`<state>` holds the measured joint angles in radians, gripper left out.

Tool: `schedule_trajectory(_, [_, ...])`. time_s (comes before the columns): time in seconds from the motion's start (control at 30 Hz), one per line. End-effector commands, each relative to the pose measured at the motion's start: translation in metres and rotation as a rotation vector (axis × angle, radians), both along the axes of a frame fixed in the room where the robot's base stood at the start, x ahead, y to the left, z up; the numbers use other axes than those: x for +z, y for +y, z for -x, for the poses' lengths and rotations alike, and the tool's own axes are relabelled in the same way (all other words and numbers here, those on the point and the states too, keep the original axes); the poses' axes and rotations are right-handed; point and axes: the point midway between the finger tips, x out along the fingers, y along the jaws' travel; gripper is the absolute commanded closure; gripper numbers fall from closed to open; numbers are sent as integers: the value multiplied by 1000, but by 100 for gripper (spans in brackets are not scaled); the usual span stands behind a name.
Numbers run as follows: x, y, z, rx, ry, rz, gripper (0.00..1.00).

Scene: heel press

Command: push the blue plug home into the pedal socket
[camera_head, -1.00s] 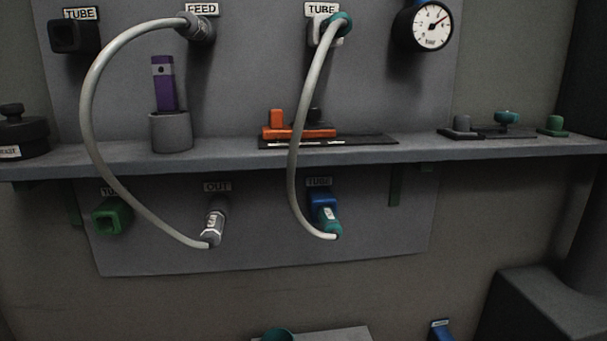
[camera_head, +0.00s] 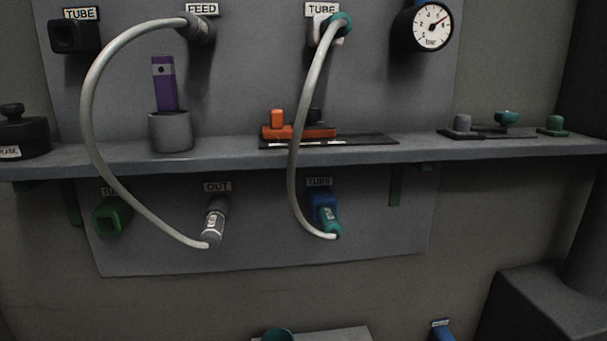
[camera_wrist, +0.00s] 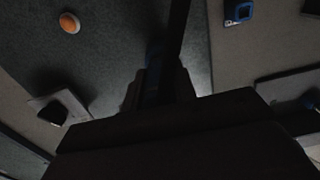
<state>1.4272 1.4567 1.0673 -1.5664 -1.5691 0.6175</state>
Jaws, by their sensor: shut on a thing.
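My gripper (camera_wrist: 157,88) shows as a dark shape in the middle of the wrist view. It is shut on a dim dark-blue thing (camera_wrist: 154,62), which looks like the blue plug; shadow hides most of it. A blue square socket with a dark opening (camera_wrist: 238,12) is at the top right of the wrist view, apart from my gripper. I cannot tell whether it is the pedal socket. In the head view a small blue labelled part (camera_head: 441,330) is cut off by the bottom edge. My gripper is not in the head view.
An orange round button (camera_wrist: 70,22) and a dark fitting on a pale plate (camera_wrist: 58,112) are at the left of the wrist view. In the head view, a shelf (camera_head: 220,155) and two hoses (camera_head: 90,90) cross the panel. A dark block (camera_head: 540,300) stands at lower right.

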Motion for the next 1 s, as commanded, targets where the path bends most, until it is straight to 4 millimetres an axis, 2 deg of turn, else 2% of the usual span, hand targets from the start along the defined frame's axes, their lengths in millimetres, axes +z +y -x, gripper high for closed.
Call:
schedule_trajectory(0.5, [0, 2, -11, 1, 0, 0, 100])
schedule_trajectory(0.53, [0, 2, -11, 1, 0, 0, 73])
schedule_trajectory(0.83, [0, 1, -11, 0, 0, 0, 48])
schedule_trajectory(1.0, [0, 1, -10, 0, 0, 0, 48])
